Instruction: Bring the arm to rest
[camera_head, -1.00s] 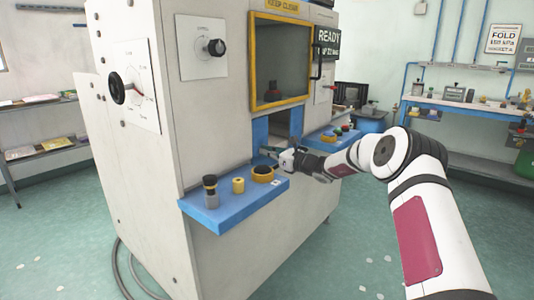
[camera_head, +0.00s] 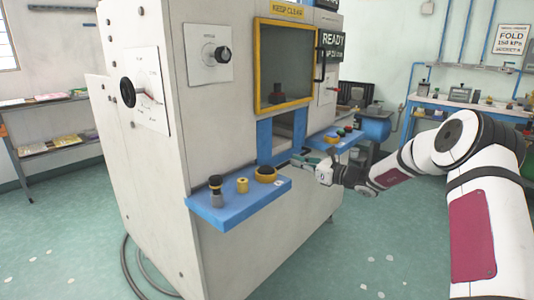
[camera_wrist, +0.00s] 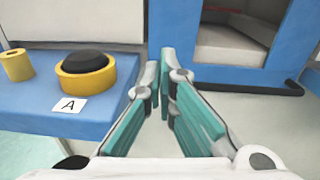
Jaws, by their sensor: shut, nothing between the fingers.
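My gripper (camera_head: 304,158) is in front of the machine, near the blue-framed opening below its window. In the wrist view my gripper (camera_wrist: 163,82) has its teal-padded fingers together at the tips, with nothing between them. The arm reaches in from the right side of the head view. In the wrist view the fingers are just right of the blue shelf (camera_wrist: 50,118), and the lower edge of the blue-framed opening (camera_wrist: 232,38) lies beyond them.
The blue shelf (camera_head: 238,206) carries a black-and-yellow button (camera_head: 265,174), a yellow cylinder (camera_head: 242,185) and a dark-topped knob (camera_head: 216,188). Another blue shelf (camera_head: 334,143) with buttons projects beyond the opening. A workbench (camera_head: 470,104) stands at the back right. Green floor lies open in front.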

